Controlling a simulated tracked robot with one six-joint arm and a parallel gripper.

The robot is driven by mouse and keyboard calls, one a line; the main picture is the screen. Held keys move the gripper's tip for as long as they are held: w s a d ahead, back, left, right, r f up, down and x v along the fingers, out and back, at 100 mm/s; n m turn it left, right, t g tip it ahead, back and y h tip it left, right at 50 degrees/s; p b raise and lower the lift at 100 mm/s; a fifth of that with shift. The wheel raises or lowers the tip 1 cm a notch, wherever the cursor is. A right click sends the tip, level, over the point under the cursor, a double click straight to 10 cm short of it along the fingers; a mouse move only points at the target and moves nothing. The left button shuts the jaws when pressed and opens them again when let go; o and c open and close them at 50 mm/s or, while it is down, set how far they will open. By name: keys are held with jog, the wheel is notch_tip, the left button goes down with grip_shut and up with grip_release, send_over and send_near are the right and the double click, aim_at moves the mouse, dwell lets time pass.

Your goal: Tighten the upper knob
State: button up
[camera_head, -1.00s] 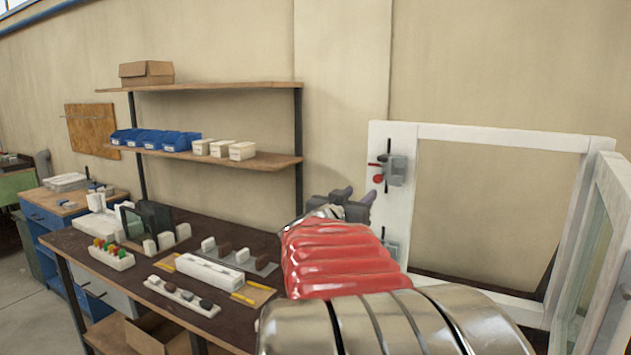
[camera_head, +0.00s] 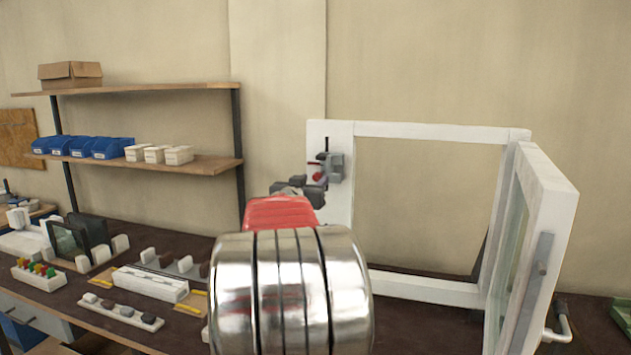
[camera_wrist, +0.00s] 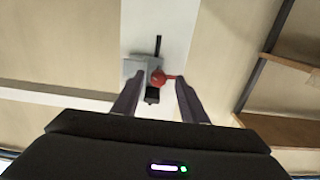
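The upper knob is red with a thin red bar. It sits on a grey clamp (camera_head: 335,168) on the white panel at the left of the window frame. The upper knob (camera_head: 317,176) also shows in the wrist view (camera_wrist: 158,77), ahead of my fingertips and roughly between them. My gripper (camera_head: 312,186) is just left of and below the knob in the head view. In the wrist view my gripper (camera_wrist: 158,80) is open, with its two fingers apart and nothing held. I cannot tell whether a fingertip touches the knob. The lower clamp is hidden behind my arm in the head view.
The white window frame (camera_head: 440,130) has an open sash (camera_head: 535,220) at the right. A dark bench (camera_head: 205,230) holds small parts and white blocks at the left. Shelves (camera_head: 205,163) with blue bins and a cardboard box (camera_head: 70,75) stand behind.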

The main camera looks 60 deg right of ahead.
jog(key=shift+w+d, duration=0.1)
jog(key=shift+d, duration=0.3)
